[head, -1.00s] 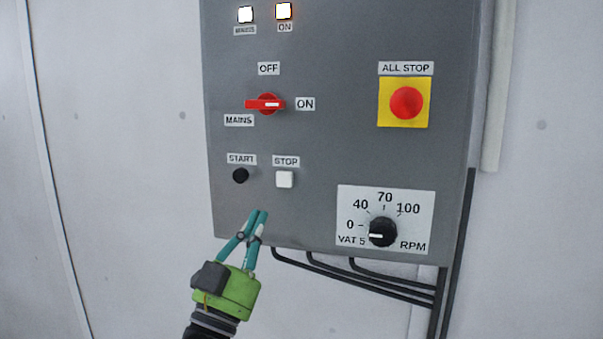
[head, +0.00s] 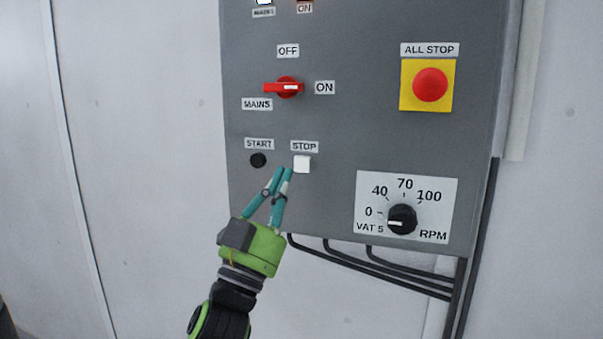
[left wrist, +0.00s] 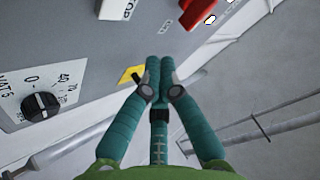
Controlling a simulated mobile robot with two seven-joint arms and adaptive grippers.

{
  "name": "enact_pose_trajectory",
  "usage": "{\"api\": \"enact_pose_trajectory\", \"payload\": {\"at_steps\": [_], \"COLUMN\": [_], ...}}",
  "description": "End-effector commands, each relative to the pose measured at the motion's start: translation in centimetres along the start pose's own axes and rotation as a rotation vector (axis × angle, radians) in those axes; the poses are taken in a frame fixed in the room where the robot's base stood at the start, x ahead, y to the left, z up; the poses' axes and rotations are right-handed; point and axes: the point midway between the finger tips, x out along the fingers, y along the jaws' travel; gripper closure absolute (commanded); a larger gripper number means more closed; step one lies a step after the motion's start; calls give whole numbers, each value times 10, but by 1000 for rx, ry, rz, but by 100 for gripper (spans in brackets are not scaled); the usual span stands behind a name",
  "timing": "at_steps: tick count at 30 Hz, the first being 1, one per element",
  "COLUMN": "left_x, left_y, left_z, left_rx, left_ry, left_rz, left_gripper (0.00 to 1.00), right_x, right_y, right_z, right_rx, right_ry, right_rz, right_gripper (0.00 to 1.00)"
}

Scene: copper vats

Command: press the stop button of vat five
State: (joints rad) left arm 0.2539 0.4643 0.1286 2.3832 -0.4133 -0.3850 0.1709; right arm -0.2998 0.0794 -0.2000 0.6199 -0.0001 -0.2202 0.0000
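The stop button (head: 302,164) is a white square under the STOP label on the grey control panel (head: 330,205) marked VAT 5. My left gripper (head: 284,171) has its teal fingertips together, with nothing between them. In the head view the tips are just left of and slightly below the stop button; I cannot tell whether they touch the panel. In the left wrist view the shut fingertips (left wrist: 160,62) show below a white block-shaped button (left wrist: 115,9) at the top edge, apart from it in the picture. My right gripper is not in view.
The black start button (head: 258,160) is left of the tips. The red mains switch (head: 286,87) and red all-stop button (head: 430,84) are above. The RPM dial (head: 402,219) is lower right. The ON lamp (head: 304,6), cut by the top edge, looks dark.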

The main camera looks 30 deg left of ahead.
Motion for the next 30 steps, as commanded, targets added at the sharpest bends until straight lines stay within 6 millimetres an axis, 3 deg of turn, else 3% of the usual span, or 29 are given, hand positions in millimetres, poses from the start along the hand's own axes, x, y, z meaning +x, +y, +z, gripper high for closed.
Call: {"api": "enact_pose_trajectory", "payload": {"at_steps": [12,30], "left_x": [33,37], "left_y": [13,15], "left_z": [32,35], "left_rx": [-1,-2], "left_ry": [-2,-2], "left_rz": [1,1], "left_gripper": [100,100], "right_x": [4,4], "right_y": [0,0], "right_z": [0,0], "right_rx": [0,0], "right_ry": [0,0], "right_rz": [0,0], "right_gripper": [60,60]}}
